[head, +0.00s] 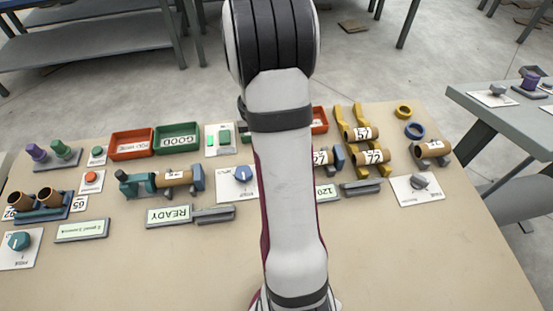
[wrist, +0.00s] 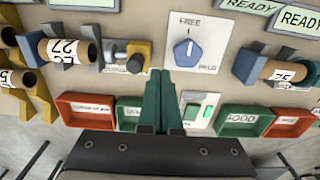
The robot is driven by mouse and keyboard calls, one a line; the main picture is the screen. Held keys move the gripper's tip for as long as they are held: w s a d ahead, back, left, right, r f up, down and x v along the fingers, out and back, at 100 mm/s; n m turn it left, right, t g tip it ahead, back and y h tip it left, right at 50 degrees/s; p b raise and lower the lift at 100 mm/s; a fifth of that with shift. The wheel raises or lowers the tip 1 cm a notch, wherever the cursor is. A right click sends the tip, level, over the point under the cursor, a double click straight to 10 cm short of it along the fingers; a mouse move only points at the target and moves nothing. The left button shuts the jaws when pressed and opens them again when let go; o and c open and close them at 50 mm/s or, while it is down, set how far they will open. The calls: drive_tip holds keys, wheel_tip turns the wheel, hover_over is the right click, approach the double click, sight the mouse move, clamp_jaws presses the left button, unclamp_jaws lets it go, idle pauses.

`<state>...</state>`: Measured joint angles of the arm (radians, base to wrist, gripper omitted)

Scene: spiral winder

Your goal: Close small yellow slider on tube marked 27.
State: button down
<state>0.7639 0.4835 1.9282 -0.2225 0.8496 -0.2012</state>
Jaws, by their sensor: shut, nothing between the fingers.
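The tube marked 27 (wrist: 66,50) lies in a blue-grey holder at the left of the wrist view. In the head view the tube (head: 322,158) is partly hidden behind my arm. The small yellow slider (wrist: 143,51) sits to the right of the tube in the wrist view, with a silver rod and a dark knob beside it. A gap separates it from the tube's near end. In the head view my arm hides the slider. My gripper (wrist: 162,74) has green fingers, shut and empty, just right of the slider. I cannot tell whether they touch.
A blue dial (wrist: 187,50) marked FREE and HELD is right of my fingertips. A green switch panel (wrist: 197,108) and red and green trays (wrist: 240,122) lie below. Another holder with a tube (wrist: 277,71) is at right. The front of the table (head: 150,270) is clear.

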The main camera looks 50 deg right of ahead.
drive_tip(key=shift+f, duration=2.3)
drive_tip(key=shift+s+d, duration=1.8)
idle(0.8)
drive_tip(key=shift+w+a, duration=0.1)
drive_tip(key=shift+w+a, duration=0.3)
drive_tip(key=shift+w, duration=0.05)
drive_tip(key=shift+r, duration=3.5)
